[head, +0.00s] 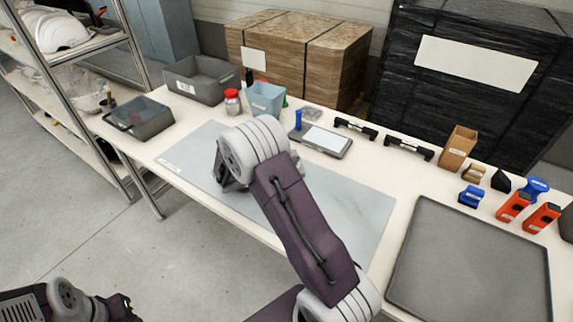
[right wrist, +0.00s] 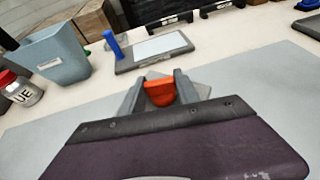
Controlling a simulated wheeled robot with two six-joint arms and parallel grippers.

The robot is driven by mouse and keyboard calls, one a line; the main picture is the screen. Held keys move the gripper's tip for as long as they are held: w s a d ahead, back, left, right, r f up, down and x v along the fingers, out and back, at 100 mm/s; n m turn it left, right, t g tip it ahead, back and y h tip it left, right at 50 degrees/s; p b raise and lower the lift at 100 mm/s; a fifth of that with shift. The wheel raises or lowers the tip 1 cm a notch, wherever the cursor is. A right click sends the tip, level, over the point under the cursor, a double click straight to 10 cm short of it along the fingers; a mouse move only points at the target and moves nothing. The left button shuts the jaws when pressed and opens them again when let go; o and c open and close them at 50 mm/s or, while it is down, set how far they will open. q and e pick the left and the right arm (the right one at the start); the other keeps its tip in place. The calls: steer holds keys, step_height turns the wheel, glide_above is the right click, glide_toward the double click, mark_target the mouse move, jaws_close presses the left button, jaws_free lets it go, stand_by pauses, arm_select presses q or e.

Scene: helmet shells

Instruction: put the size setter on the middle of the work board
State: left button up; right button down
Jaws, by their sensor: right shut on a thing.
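The work board (head: 355,205) is a pale grey-blue flat sheet on the table; it also shows in the right wrist view (right wrist: 265,88). My right gripper (right wrist: 158,92) is over the board, its two grey fingers shut on an orange-red thing (right wrist: 160,93), which I take to be the size setter. A flat grey part shows behind and beside the fingers. Whether it touches the board I cannot tell. In the head view my right arm hides the held thing and the middle of the board. My left gripper (head: 122,308) is at the lower left, off the table; its jaws are unclear.
Behind the board stand a grey bin (head: 202,80), a blue-grey bin (head: 264,98), a red-lidded jar (head: 233,102) and a flat device (head: 322,140). A dark tray (head: 470,262) lies right. Beyond it are orange tools (head: 513,207) and blue pieces (head: 471,196). The board's right part is clear.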

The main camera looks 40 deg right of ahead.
step_height(320, 180, down, 3)
steer(key=shift+f, duration=0.15)
steer(key=shift+f+b, duration=0.2)
steer(key=shift+b, duration=0.2)
steer(key=c, duration=0.9)
jaws_free()
